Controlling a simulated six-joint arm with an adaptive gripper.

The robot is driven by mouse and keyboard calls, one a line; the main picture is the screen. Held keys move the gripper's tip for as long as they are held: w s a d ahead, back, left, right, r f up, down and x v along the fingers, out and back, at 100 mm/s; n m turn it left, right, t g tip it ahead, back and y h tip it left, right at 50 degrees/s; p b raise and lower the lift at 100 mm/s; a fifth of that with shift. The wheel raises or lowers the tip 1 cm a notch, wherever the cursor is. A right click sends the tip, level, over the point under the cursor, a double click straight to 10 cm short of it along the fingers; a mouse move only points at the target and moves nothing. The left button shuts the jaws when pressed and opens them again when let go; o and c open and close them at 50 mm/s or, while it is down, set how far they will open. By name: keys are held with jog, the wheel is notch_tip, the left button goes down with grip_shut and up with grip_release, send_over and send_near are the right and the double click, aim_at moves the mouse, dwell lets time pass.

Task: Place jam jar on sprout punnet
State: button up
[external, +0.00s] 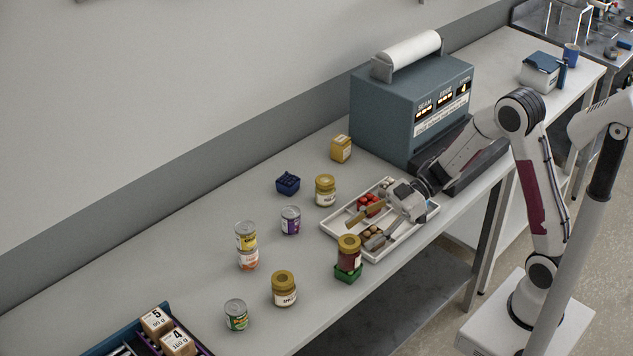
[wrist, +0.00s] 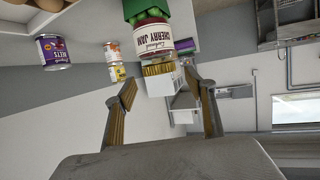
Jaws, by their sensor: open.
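The jam jar (external: 349,254), dark red with a gold lid, stands upright on the green sprout punnet (external: 347,274) near the table's front edge. The wrist view is upside down; there the cherry jam jar (wrist: 153,38) rests against the green punnet (wrist: 147,9) with its label facing the camera. My gripper (external: 361,234) is open and empty, with its fingers beside and behind the jar in the external view. In the wrist view my gripper's fingers (wrist: 165,92) are spread wide, and the jar's lid lies beyond the tips, apart from them.
A white divided tray (external: 328,224) with small items lies under my gripper. Jars and cans stand to the left, including a two-can stack (external: 247,246) and a gold-lidded jar (external: 284,288). A blue basket (external: 288,183) and a large blue-grey machine (external: 395,115) are farther back.

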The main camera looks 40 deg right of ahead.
jog(key=v, duration=0.7)
jog(key=shift+d, duration=0.2)
jog(key=shift+r, duration=0.1)
dwell(0.6)
